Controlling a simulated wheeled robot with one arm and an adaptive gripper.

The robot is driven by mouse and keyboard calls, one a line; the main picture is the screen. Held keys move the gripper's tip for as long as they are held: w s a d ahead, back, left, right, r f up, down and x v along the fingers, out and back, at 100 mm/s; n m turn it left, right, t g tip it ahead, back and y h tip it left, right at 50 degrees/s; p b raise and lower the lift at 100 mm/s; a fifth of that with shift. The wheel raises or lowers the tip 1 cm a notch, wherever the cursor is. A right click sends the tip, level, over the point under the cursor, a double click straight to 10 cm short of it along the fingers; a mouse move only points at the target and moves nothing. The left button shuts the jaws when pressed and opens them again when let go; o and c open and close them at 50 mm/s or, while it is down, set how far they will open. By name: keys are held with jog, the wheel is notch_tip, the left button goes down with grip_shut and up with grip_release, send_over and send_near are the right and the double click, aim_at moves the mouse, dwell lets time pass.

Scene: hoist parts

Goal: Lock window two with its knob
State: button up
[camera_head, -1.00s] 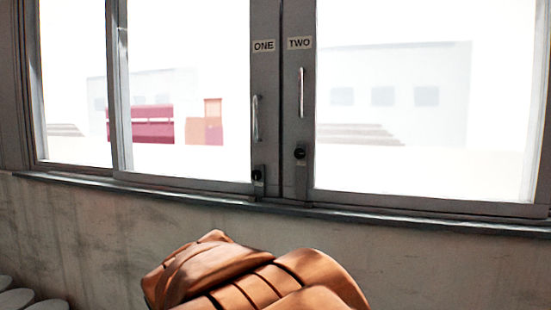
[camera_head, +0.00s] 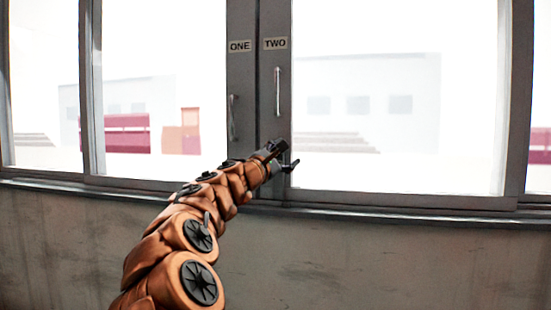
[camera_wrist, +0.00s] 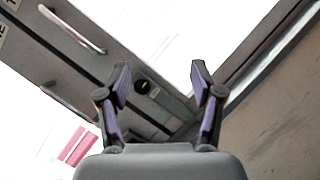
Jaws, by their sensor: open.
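Window two (camera_head: 345,70) is the right-hand pane, with its "TWO" label (camera_head: 275,43) and a pale upright handle (camera_head: 277,92) on its left frame. Its round black knob (camera_wrist: 145,87) shows in the wrist view, on a grey plate low on that frame. My gripper (camera_head: 282,158) is in front of this spot in the head view and hides the knob there. In the wrist view my gripper (camera_wrist: 160,80) is open, and the knob appears between its two purple-padded fingers, nearer the left one. I see no finger touching it. The knob's small light mark is too small to read.
Window one (camera_head: 160,80) is on the left, with its "ONE" label (camera_head: 239,46) and its own handle (camera_head: 232,117). A sill (camera_head: 400,220) runs below both windows above a bare grey wall. The wrist view also shows window two's handle (camera_wrist: 72,28).

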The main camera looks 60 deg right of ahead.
jog(key=w+d+f+n+t+b, duration=0.2)
jog(key=w+d+f+n+t, duration=0.3)
jog(key=w+d+n+t, duration=0.55)
jog(key=w+d+r+n+g+p, duration=0.2)
jog(key=d+r+n+p, duration=0.1)
jog(key=d+p, duration=0.1)
jog(key=shift+w+d+r+g+h+p, duration=0.3)
jog(key=shift+w+d+g+p, duration=0.1)
jog(key=shift+p, duration=0.15)
jog(key=shift+f, duration=0.1)
dwell(0.4)
jog(key=c, duration=1.1)
